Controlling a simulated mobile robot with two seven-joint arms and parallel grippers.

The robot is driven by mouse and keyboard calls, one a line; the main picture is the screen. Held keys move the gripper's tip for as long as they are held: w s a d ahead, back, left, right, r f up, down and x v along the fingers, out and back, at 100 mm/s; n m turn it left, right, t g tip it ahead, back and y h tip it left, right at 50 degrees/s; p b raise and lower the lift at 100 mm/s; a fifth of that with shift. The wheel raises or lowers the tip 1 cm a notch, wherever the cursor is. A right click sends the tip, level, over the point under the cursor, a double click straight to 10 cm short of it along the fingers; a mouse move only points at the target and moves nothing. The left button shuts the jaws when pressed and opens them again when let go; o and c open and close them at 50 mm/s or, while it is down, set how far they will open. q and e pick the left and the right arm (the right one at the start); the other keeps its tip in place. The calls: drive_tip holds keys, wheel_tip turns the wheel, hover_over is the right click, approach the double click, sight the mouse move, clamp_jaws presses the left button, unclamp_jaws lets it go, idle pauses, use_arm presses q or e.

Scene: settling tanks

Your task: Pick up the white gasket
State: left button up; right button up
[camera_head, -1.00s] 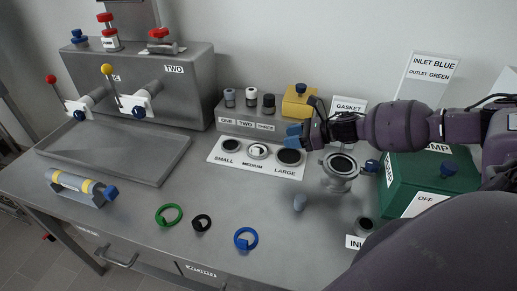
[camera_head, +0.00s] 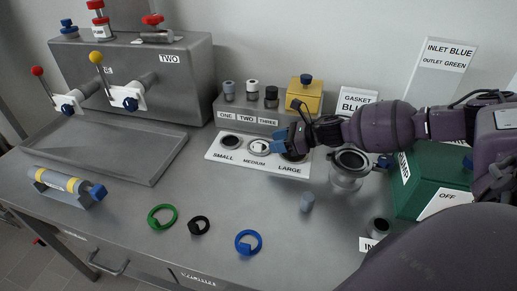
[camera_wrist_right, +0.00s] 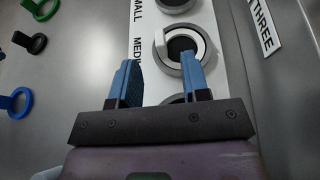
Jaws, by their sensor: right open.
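The white gasket (camera_head: 260,147) lies at the MEDIUM spot of the white labelled board (camera_head: 228,158), between SMALL and LARGE. In the right wrist view the white gasket (camera_wrist_right: 181,42) shows as a ring with a raised tab, around a dark centre, just beyond my fingertips. My right gripper (camera_head: 281,137) is above the board's LARGE end, close to the gasket's right. Its blue fingers (camera_wrist_right: 160,65) are apart with nothing between them. The right finger overlaps the ring's near edge in the picture; I cannot tell whether they touch. My left gripper is not in view.
Behind the board is a grey block (camera_head: 240,118) with several small knobs, beside a yellow block (camera_head: 304,97). A green ring (camera_head: 162,217), black ring (camera_head: 200,226) and blue ring (camera_head: 249,243) lie in front. A metal cup fitting (camera_head: 349,170) stands below my right arm.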

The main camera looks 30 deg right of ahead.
sight(263, 152)
drive_tip(key=b+x, duration=0.1)
drive_tip(key=x, duration=0.2)
drive_tip(key=shift+w+a+f+b, duration=0.15)
drive_tip(key=shift+f+b, duration=0.2)
drive_tip(key=shift+f, duration=0.05)
drive_tip(key=shift+w+a+f, duration=0.1)
drive_tip(key=shift+w+a, duration=0.35)
drive_tip(key=shift+w, duration=0.1)
drive_tip(key=shift+c, duration=0.3)
clamp_jaws()
